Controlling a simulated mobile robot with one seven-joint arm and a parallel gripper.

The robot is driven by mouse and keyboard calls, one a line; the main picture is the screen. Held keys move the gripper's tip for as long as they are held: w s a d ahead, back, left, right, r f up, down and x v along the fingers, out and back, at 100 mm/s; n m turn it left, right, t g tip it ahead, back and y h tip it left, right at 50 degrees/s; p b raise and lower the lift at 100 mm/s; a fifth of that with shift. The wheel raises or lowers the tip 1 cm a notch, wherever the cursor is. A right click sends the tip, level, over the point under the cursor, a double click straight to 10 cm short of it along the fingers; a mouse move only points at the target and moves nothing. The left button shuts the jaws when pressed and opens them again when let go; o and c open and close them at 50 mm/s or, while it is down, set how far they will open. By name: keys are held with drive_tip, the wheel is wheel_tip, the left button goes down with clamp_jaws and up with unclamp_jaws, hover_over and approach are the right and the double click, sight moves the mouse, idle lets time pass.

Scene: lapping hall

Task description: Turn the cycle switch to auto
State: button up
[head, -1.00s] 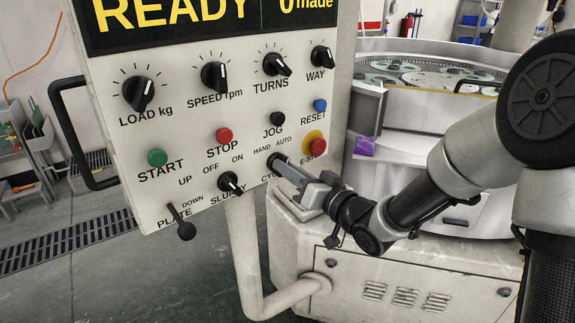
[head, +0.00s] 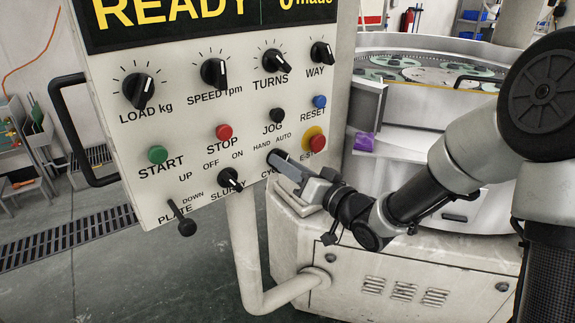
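The cycle switch (head: 272,156) is a black knob low on the right of the white control panel, below the HAND and AUTO labels. My gripper (head: 281,162) reaches it from the lower right, with its fingertips at the knob. The fingers cover most of the knob, so its pointer direction is hidden. The CYCLE label is partly covered too. The fingers look close together, but I cannot tell whether they grip the knob or only sit around it.
The red E-STOP button (head: 318,142) on its yellow ring is just right of my fingers. The black JOG button (head: 277,115) is above, and the slurry switch (head: 230,180) is to the left. The lapping machine (head: 425,125) stands behind my arm.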

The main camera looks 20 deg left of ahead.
drive_tip(key=b+v, duration=0.9)
drive_tip(key=v, duration=0.8)
drive_tip(key=shift+d, duration=0.2)
